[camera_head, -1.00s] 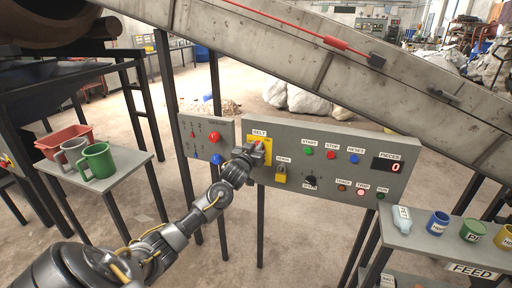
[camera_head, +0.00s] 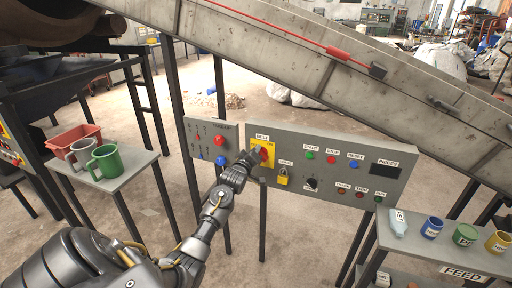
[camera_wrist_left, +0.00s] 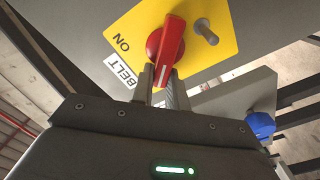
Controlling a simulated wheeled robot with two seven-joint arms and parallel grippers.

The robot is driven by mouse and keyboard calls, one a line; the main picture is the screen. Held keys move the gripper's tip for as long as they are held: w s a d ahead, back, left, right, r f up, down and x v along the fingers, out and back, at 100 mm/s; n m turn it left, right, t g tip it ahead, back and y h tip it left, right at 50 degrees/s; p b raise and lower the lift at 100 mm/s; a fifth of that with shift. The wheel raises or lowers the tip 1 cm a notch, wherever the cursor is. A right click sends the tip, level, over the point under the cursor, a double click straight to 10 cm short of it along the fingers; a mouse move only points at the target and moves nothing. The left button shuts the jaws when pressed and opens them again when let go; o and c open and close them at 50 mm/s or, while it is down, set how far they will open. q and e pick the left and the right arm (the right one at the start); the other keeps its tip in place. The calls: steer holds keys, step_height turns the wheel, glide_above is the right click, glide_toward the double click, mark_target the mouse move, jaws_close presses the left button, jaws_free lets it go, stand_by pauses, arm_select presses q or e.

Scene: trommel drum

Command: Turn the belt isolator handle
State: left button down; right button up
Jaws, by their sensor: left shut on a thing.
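The belt isolator is a yellow plate (camera_head: 257,144) with a red handle (camera_head: 264,153) on the left part of the grey control panel. In the left wrist view the handle (camera_wrist_left: 172,42) sits on a round red hub, on the yellow plate (camera_wrist_left: 131,22) marked ON. Its white-marked end lies between my fingers and does not point at the ON label. My left gripper (camera_head: 249,160) is shut on the handle; its two fingers (camera_wrist_left: 166,85) lie on either side of that end. A grey peg (camera_wrist_left: 206,32) stands beside the handle. My right gripper is not in view.
A smaller panel (camera_head: 204,130) with a red button and blue knob adjoins on the left. A conveyor (camera_head: 330,60) slopes above. Mugs stand on side shelves. The pieces display (camera_head: 385,170) is dark.

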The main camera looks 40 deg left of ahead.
arm_select(q)
steer(key=n+p, duration=0.1)
steer(key=n, duration=0.2)
steer(key=f+n+p, duration=0.1)
steer(key=n, duration=0.2)
steer(key=f+n+p, duration=0.1)
steer(key=n, duration=0.1)
steer(key=shift+s+a+n+p, duration=0.15)
steer(key=shift+a+n+p, duration=0.2)
steer(key=shift+n, duration=0.05)
stand_by(0.4)
steer(key=c, duration=1.4)
jaws_free()
